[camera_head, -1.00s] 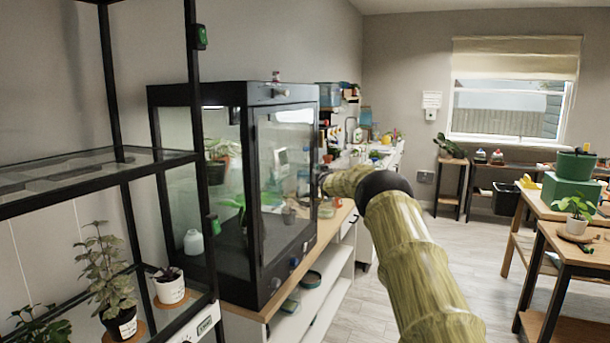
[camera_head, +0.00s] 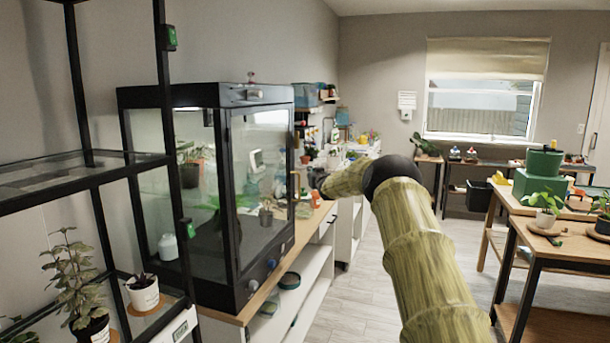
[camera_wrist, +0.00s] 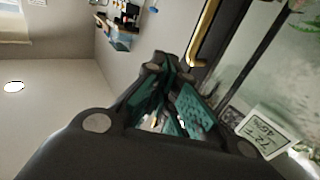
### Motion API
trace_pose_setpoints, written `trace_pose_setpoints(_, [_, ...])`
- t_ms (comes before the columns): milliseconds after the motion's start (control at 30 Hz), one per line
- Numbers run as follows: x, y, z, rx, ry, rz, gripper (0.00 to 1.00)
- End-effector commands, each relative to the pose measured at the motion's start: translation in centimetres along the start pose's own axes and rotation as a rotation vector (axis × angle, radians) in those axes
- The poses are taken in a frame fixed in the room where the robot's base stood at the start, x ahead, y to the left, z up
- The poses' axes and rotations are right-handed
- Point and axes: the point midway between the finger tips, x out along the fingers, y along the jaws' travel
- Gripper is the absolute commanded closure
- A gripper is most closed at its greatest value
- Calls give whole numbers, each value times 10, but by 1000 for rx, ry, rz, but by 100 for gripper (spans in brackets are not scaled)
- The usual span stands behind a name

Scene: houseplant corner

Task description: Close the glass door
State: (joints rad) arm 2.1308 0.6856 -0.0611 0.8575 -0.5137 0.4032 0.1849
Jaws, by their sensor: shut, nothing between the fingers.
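The glass door (camera_head: 263,165) is the black-framed pane on the right-facing side of the black glass cabinet (camera_head: 250,95). It looks flush or nearly flush with the frame; I cannot tell whether a narrow gap remains. In the wrist view a brass handle (camera_wrist: 203,42) runs along a dark frame edge, near the fingers. My gripper (camera_head: 316,179) is just right of the cabinet in the head view, partly hidden by my arm and small in the picture. In the wrist view my gripper (camera_wrist: 163,66) has its teal-padded fingers together, with nothing held.
A white display (camera_wrist: 265,131) shows behind glass in the wrist view. The cabinet stands on a wood-topped counter (camera_head: 318,222). A black metal shelf (camera_head: 88,172) with potted plants is at the near left. Plant tables (camera_head: 570,250) stand right. The middle floor (camera_head: 350,305) is clear.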

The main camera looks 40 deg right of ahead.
Motion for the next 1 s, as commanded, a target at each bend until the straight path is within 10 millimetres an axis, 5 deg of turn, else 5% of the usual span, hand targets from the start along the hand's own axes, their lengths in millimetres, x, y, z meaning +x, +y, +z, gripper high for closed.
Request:
trace_pose_setpoints(500, [-36,48,0,-1,0,2,100])
trace_pose_setpoints(1000, [-39,56,1,0,-1,3,100])
